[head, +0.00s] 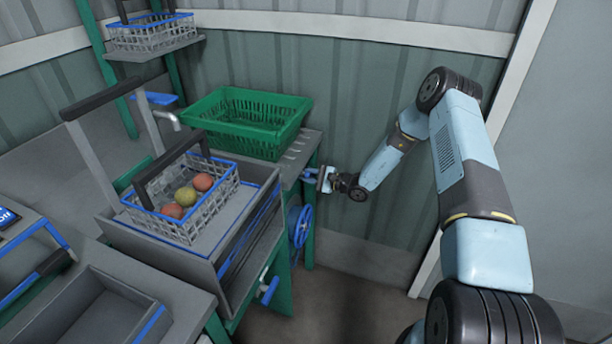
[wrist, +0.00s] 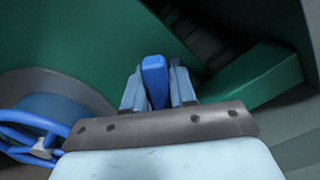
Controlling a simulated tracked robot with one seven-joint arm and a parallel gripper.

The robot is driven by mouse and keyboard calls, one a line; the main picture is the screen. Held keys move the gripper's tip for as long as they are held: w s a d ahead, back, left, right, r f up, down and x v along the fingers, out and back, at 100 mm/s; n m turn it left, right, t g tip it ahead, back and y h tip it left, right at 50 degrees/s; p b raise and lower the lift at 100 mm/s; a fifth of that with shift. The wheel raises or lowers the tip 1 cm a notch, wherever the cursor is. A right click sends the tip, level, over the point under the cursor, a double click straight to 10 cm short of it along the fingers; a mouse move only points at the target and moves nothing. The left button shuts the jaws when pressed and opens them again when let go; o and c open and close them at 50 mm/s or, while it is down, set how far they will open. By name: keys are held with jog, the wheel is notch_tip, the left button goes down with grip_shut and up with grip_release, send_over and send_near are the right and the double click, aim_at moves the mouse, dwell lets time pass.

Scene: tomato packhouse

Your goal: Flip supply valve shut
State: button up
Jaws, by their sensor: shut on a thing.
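A blue valve lever (wrist: 154,78) stands between my two fingers in the wrist view, with a finger against each side. My gripper (wrist: 157,90) is shut on it. In the head view my gripper (head: 316,178) is at the right end of the bench, just below the top by the green leg. There the lever is mostly hidden by the gripper, and its exact angle cannot be told. No pipe or valve body shows clearly behind it.
A blue handwheel (head: 301,226) is below my gripper, and another blue handle (head: 268,290) is lower on the frame. A green crate (head: 246,118) stands on the bench. A wire basket (head: 205,214) holds several tomatoes. The wall is close behind; floor space is free below my arm.

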jog(key=shift+s, duration=0.1)
grip_shut()
jog(key=shift+f+n, duration=0.15)
jog(key=shift+n, duration=0.25)
jog(key=shift+s+f+n, duration=0.1)
jog(key=shift+f+n, duration=0.1)
jog(key=shift+n, duration=1.4)
jog(key=shift+s+f+n, duration=0.1)
jog(key=shift+f+n, duration=0.1)
jog(key=shift+n, duration=1.4)
jog(key=shift+o, duration=1.3)
grip_release()
jog(key=o, duration=0.3)
jog(key=shift+w+r, duration=0.1)
